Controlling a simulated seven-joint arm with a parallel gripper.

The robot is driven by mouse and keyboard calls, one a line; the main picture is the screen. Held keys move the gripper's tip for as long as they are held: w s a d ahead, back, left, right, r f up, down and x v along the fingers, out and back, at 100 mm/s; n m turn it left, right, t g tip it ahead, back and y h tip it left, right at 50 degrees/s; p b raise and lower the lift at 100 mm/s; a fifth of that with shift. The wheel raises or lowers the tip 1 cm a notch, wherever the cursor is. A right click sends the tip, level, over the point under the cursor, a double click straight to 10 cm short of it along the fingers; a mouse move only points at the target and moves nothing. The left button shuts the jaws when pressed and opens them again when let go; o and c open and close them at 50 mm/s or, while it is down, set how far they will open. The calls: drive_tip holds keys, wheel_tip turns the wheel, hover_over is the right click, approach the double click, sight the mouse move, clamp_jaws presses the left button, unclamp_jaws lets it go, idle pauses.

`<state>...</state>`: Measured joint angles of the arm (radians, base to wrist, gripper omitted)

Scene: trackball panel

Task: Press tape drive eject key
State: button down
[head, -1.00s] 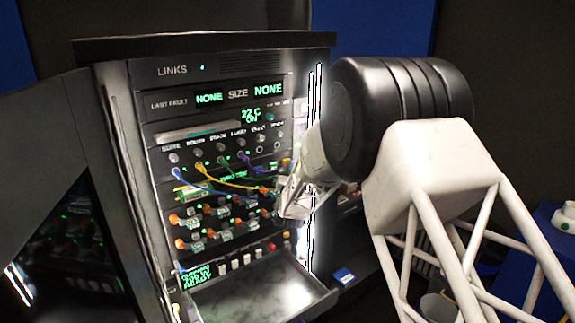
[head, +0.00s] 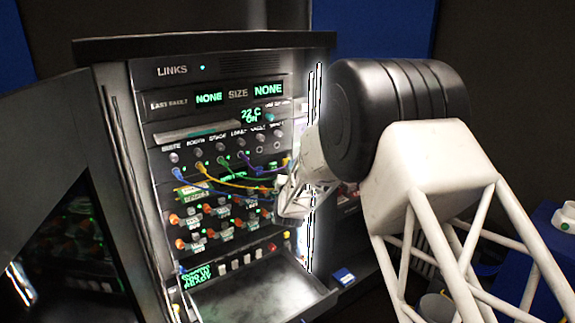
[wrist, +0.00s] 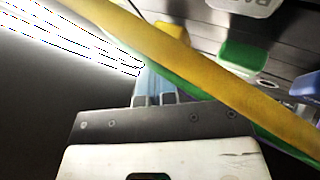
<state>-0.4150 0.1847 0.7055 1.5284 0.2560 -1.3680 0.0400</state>
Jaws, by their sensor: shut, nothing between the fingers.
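My gripper (head: 280,208) is shut and empty, in front of the right side of the rack's cable rows. In the wrist view its narrow fingertips (wrist: 155,88) sit close together, just behind a yellow cable (wrist: 205,72) that crosses the picture diagonally. The rack panel (head: 225,72) has a row of pale keys (head: 234,263) near its bottom, beside a small green-text screen (head: 197,275). The gripper is above these keys and apart from them. I cannot read a label that marks the eject key, so I cannot tell which key it is.
Several patch cables (head: 240,182) hang across the panel front, above rows of orange knobs (head: 181,244). An open tray (head: 325,299) juts out below the keys. An open dark door (head: 45,160) stands at left. In the wrist view a green block (wrist: 243,56) lies beyond the cable.

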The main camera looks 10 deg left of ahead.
drive_tip(key=shift+w+a+r+y, duration=0.3)
drive_tip(key=shift+a, duration=0.1)
idle(0.8)
drive_tip(key=shift+s+d, duration=0.1)
drive_tip(key=shift+s, duration=0.1)
drive_tip(key=shift+s+d+f, duration=0.15)
drive_tip(key=shift+s+d, duration=0.3)
drive_tip(key=shift+d, duration=0.1)
drive_tip(key=shift+s+d, duration=1.8)
